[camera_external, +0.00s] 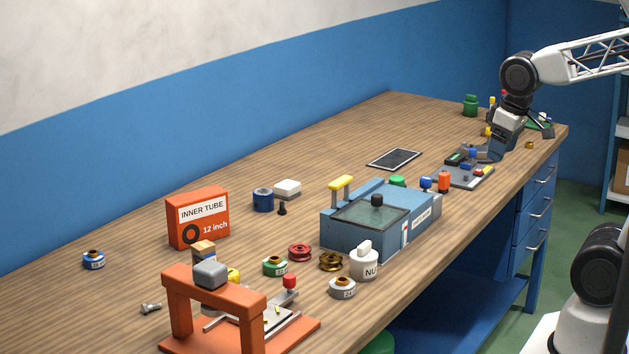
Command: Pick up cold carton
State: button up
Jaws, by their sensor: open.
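No carton with a readable "cold" label shows. An orange-red INNER TUBE 12 inch carton (198,218) stands upright at the left of the bench. I cannot tell which of these is the cold carton. My gripper (484,153) is open, low over the far right end of the bench, beside a grey tray of small parts (466,176). It is far from all three boxes. Its fingertips are small and hard to make out.
A blue machine with a glass lid (376,222) stands mid-bench. The orange press (213,298) is at the front left. Several spools, cans and a NUTS pot (364,264) lie between them. A dark flat panel (394,159) lies farther back. The back left of the bench is clear.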

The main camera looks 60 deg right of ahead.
jog(key=w+a+m+g+y, duration=0.1)
jog(key=w+a+m+y, duration=0.15)
jog(key=w+a, duration=0.4)
jog(key=w+a+m+g+y, duration=0.1)
jog(key=w+a+m+y, duration=0.2)
jog(key=w, duration=0.6)
jog(key=m+t+y, duration=0.3)
jog(key=m+y, duration=0.5)
jog(key=m, duration=0.7)
send_near(206, 248)
jog(key=w+f, duration=0.1)
jog(key=w+a+f, duration=0.1)
jog(key=shift+w+f, duration=0.2)
jog(key=shift+f, duration=0.15)
jog(key=shift+x, duration=1.35)
jog(key=shift+a+f, duration=0.1)
jog(key=shift+a, duration=0.05)
